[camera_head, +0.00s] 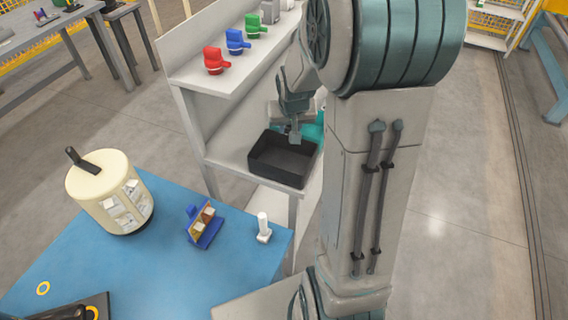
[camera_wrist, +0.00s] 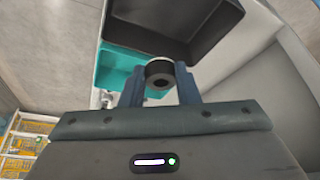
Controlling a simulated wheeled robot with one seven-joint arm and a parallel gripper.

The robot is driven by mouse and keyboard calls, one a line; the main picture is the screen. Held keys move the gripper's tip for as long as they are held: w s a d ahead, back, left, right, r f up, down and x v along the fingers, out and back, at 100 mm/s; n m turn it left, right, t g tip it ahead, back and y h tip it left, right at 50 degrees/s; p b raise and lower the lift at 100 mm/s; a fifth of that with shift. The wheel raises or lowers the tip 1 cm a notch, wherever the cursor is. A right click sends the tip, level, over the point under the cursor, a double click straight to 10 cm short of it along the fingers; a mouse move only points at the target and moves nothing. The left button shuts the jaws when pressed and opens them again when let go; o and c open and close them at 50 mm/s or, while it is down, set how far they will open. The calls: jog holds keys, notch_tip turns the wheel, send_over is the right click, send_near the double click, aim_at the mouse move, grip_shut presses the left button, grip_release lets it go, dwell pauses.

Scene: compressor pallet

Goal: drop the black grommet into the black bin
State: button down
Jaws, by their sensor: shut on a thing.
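The black grommet (camera_wrist: 159,73), a short dark ring with a hole, is between my gripper's fingers in the wrist view. My gripper (camera_wrist: 160,88) is shut on it. In the head view my gripper (camera_head: 294,137) is at the black bin, over its back edge; the grommet cannot be made out there. The black bin (camera_head: 283,161) is an open box on the lower shelf of the grey rack. In the wrist view the bin (camera_wrist: 200,25) lies beyond the fingertips, and its inside that shows looks empty.
A teal bin (camera_wrist: 120,68) stands beside the black bin. Red (camera_head: 216,61), blue (camera_head: 237,42) and green (camera_head: 255,25) valve-like parts stand on the upper shelf (camera_head: 205,80). A blue table (camera_head: 150,275) in front holds a cream cylinder (camera_head: 110,192), a blue holder (camera_head: 205,228) and a white part (camera_head: 264,229).

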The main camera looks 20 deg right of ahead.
notch_tip(320, 180, down, 3)
jog(key=shift+r+b, duration=0.2)
jog(key=shift+b, duration=0.35)
jog(key=c, duration=1)
grip_release()
jog(key=shift+r, duration=0.1)
jog(key=v, duration=1.3)
jog(key=shift+s+r, duration=0.2)
jog(key=shift+r, duration=0.1)
